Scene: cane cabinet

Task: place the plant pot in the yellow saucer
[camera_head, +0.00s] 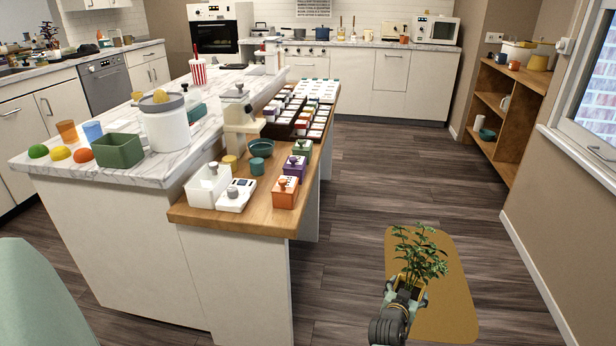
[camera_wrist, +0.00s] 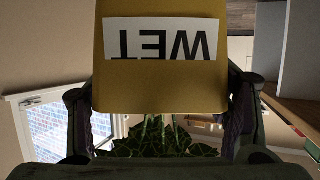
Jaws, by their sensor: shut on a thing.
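The plant pot (camera_wrist: 160,85) is mustard yellow with a white label reading WET, which shows upside down in the wrist view. Its green leafy plant (camera_head: 420,254) rises above my gripper (camera_head: 406,292) in the head view, where the pot itself is mostly hidden. My gripper's fingers stand on both sides of the pot in the wrist view, and it is shut on the pot. I cannot make out a yellow saucer for certain in either view.
A yellow mat (camera_head: 455,300) lies on the dark wood floor behind my gripper. The wooden counter (camera_head: 240,217) to the left carries boxes, jars and a teal bowl (camera_head: 261,149). A wooden shelf (camera_head: 487,110) stands along the right wall. The floor between is clear.

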